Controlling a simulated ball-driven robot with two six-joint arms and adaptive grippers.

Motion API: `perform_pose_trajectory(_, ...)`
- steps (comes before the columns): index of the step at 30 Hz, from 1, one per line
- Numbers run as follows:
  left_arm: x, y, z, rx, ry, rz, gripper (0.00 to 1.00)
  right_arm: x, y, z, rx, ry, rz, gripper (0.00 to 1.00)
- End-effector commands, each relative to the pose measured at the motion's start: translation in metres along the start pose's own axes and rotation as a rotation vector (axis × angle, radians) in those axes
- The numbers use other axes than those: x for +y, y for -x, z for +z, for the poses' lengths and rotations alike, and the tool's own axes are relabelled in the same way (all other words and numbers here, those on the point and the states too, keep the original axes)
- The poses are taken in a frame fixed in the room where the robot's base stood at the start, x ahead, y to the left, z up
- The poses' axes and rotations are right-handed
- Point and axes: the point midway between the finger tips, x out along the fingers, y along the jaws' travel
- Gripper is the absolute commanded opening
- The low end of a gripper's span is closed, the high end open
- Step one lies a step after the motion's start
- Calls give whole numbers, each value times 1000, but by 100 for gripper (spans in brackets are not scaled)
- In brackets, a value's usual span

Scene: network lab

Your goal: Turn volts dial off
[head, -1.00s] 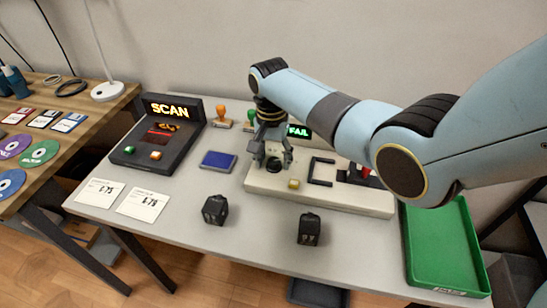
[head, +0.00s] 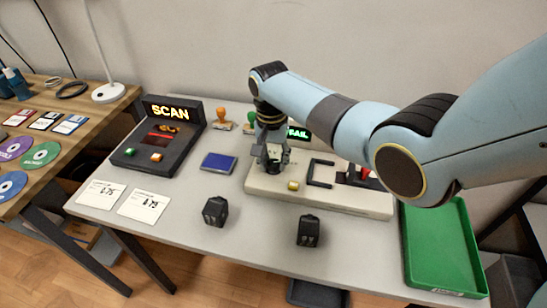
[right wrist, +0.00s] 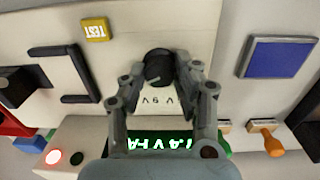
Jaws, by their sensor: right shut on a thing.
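The volts dial is a round black knob (right wrist: 158,66) on the beige tester (head: 342,202). It shows between the fingertips in the right wrist view, with printed volt markings beside it. My right gripper (right wrist: 160,76) is shut on the dial from above; in the head view the gripper (head: 272,164) covers most of the knob. The tester's display (head: 298,132) is lit green and reads FAIL in the head view. A yellow TEST button (right wrist: 95,29) sits on the tester near the dial. My left gripper is not in view.
A black bracket (head: 320,173) stands on the tester right of the dial. A blue pad (head: 219,162), a scanner (head: 160,140) and orange and green stamps (head: 222,116) lie around it. Two black blocks (head: 215,211) stand in front; a green tray (head: 440,240) is at the right.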

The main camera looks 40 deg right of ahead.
Motion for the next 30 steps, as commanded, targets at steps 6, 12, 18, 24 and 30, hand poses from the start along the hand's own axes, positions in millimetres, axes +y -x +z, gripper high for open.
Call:
perform_pose_trajectory(6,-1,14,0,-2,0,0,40,0,3,0,6,151,0,0)
perform_pose_trajectory(12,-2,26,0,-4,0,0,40,0,3,0,11,338,1,0)
perform_pose_trajectory(18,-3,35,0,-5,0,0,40,0,3,-1,19,528,0,0)
perform_pose_trajectory(24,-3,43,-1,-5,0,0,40,-1,2,0,25,717,0,0)
perform_pose_trajectory(30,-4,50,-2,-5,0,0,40,-1,2,0,31,907,0,0)
